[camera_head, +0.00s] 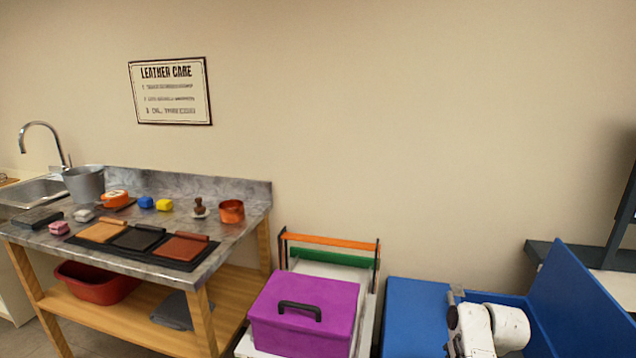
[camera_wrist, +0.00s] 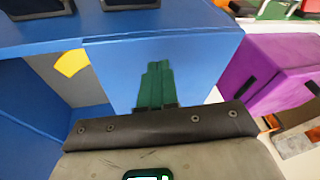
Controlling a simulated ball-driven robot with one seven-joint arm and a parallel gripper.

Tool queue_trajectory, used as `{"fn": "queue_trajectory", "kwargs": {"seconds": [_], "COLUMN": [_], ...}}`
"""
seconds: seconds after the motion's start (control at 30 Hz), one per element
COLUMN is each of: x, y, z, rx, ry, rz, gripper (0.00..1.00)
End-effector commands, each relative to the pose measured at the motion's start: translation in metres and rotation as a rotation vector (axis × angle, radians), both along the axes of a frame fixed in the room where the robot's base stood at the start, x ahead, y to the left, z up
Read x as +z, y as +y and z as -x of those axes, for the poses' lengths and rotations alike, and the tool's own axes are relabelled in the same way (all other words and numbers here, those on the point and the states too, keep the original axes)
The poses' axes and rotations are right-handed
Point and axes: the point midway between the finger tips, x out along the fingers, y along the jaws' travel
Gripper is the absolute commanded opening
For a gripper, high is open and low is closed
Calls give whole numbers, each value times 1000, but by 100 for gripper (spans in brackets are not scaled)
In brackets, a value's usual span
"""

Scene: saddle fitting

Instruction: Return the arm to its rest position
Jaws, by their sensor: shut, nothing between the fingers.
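My gripper (camera_wrist: 155,85) shows in the wrist view as two green fingers. They are pressed together with nothing between them. They stand in front of a blue panel (camera_wrist: 205,70), and I cannot tell how far apart the two are. In the head view, a white part of my arm is at the lower right, over the blue furniture (camera_head: 416,312). My fingers cannot be made out in that view.
A purple toolbox (camera_head: 300,318) stands left of the blue furniture. A tall blue panel (camera_head: 580,300) rises right of my arm. Farther left, a stone-topped workbench (camera_head: 225,255) holds leather samples, a bucket (camera_head: 85,185) and a copper pot (camera_head: 231,211). The wall above is clear around a sign (camera_head: 170,90).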

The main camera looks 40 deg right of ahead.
Motion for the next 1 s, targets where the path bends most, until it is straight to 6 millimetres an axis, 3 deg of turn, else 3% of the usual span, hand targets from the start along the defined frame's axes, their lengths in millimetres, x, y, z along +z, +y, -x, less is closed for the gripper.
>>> {"fn": "queue_trajectory", "kwargs": {"seconds": [0.03, 0.17, 0.3, 0.5, 0.73, 1.0], "x": [-5, -5, 2, 18, 38, -22], "y": [32, 106, 180, 251, 306, 293], "z": [-2, -2, 11, 37, 69, 135], "rx": [59, 203, 348, 497, 626, 616], "ry": [10, 7, -16, -60, -108, 126], "rz": [29, 103, 158, 194, 204, 140], "gripper": [0, 0, 0, 0, 0, 0]}}
